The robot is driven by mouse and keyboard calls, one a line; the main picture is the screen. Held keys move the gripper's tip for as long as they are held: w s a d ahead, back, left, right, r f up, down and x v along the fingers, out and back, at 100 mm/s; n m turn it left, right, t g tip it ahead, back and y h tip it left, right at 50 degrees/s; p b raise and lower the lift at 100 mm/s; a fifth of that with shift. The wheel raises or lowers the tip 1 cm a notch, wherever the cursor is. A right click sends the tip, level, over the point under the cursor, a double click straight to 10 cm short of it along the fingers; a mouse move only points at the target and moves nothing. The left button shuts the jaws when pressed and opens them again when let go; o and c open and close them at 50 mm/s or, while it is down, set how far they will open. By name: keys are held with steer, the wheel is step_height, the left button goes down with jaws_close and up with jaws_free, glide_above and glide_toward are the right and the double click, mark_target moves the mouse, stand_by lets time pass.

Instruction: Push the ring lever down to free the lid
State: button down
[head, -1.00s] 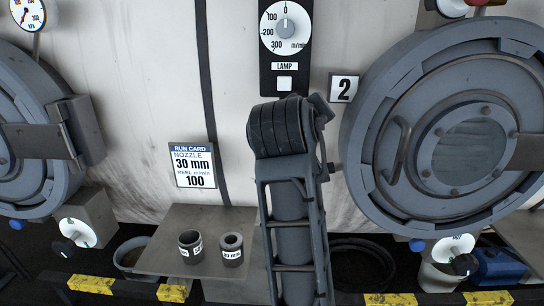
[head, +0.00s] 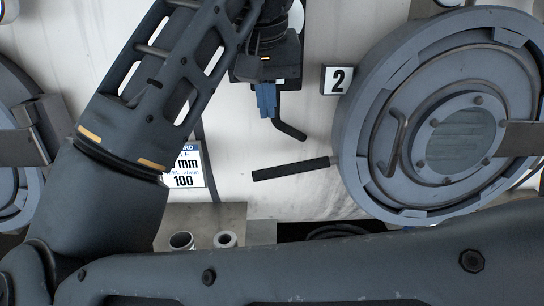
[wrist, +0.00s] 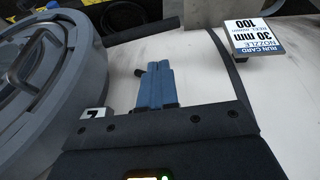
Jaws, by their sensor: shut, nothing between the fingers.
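The round grey lid (head: 455,140) of machine 2 stands at the right in the head view, closed inside its ring (head: 362,110). The ring lever (head: 290,168) is a black bar sticking out left from the ring, tilted slightly down at its free end. It also shows at the top of the wrist view (wrist: 143,31). My gripper (head: 267,112) has blue fingers, shut together and empty, pointing down. In the head view the fingertips appear above the lever, with a visible gap. In the wrist view the fingers (wrist: 156,72) point toward the lever.
A dark bent rod (head: 290,130) shows just right of my fingers; what it belongs to is unclear. A number 2 plate (head: 337,79) is on the wall. The run card (head: 186,168) is partly behind my arm. Two nozzles (head: 226,239) stand on a shelf below.

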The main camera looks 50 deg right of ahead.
mark_target(275, 168)
steer(key=shift+f, duration=0.1)
steer(key=x, duration=1.2)
steer(key=shift+s+d+f, duration=0.1)
steer(key=shift+s+f, duration=0.1)
steer(key=shift+f, duration=0.2)
steer(key=shift+d+f+p, duration=0.15)
steer(key=shift+f+p, duration=0.15)
steer(key=shift+f, duration=0.2)
steer(key=shift+f, duration=0.1)
